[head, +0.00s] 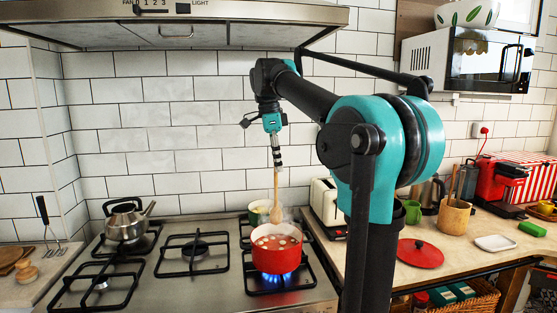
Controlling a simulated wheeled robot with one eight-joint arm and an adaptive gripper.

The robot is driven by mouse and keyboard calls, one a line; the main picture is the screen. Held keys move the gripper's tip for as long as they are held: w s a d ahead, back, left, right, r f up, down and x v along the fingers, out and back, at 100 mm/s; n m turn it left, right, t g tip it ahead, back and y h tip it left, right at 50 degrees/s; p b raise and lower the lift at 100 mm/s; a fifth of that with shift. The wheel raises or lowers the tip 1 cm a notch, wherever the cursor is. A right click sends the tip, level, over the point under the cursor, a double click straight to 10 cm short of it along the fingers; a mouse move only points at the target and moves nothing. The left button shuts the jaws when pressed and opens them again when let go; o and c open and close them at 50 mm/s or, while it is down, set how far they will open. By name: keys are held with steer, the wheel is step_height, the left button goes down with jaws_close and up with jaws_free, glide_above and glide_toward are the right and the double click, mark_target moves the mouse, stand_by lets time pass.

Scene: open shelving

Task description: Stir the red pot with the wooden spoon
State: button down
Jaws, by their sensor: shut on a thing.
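The red pot (276,262) stands on the front right burner of the stove, with a blue flame beneath it. It holds red contents with several pale round pieces. My gripper (277,160) points down above the pot and is shut on the wooden spoon (277,198) near the top of its handle. The spoon hangs nearly upright, bowl end down. Its bowl shows at the pot's far rim; I cannot tell whether its tip is above the contents or just touching them.
A small pot (257,216) stands behind the red pot. A steel kettle (125,222) is on the back left burner. A toaster (324,203) and a red lid (420,254) are on the right counter. The range hood (180,30) hangs overhead. The middle burner (195,252) is bare.

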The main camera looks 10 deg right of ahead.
mark_target(279, 207)
steer(key=shift+f, duration=6.05)
steer(key=shift+d, duration=0.2)
